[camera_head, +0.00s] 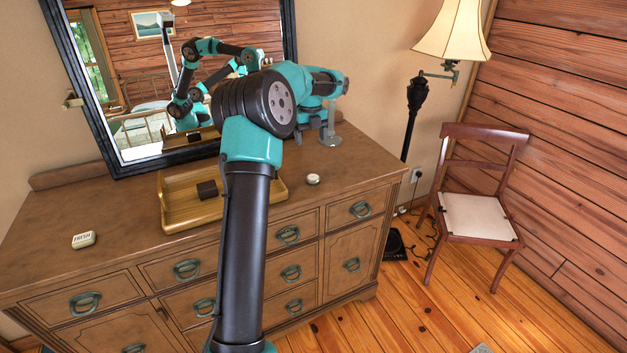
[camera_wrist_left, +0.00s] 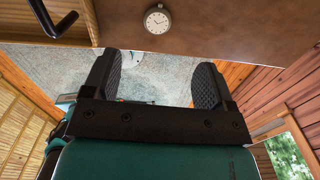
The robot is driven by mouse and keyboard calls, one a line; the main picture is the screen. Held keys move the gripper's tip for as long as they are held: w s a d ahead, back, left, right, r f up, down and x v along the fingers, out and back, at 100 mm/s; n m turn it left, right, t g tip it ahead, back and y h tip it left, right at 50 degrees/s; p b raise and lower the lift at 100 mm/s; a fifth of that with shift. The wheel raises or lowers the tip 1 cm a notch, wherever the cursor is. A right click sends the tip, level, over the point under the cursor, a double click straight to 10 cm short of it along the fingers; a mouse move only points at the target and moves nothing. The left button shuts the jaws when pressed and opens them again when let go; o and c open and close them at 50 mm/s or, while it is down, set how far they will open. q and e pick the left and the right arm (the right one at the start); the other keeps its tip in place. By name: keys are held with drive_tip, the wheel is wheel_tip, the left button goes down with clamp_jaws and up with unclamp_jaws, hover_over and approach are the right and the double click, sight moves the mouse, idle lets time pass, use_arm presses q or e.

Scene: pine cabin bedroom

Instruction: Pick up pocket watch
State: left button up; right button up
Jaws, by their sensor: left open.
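In the head view a small pale round thing (camera_head: 313,179) lies on the dresser top, too small to identify surely as the watch. My left arm reaches over the dresser and partly hides its top. My right gripper is not seen directly.
A grey stand (camera_head: 330,136) is near the gripper. A mirror (camera_head: 125,80) stands behind.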

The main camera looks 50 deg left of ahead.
use_arm(q)
hover_over(311, 174)
wheel_tip(311, 174, down, 9)
drive_tip(key=shift+w+a, duration=0.1)
drive_tip(key=shift+a, duration=0.05)
drive_tip(key=shift+a+f, duration=0.1)
drive_tip(key=shift+f, duration=2.55)
drive_tip(key=c, duration=1)
drive_tip(key=shift+r, duration=0.1)
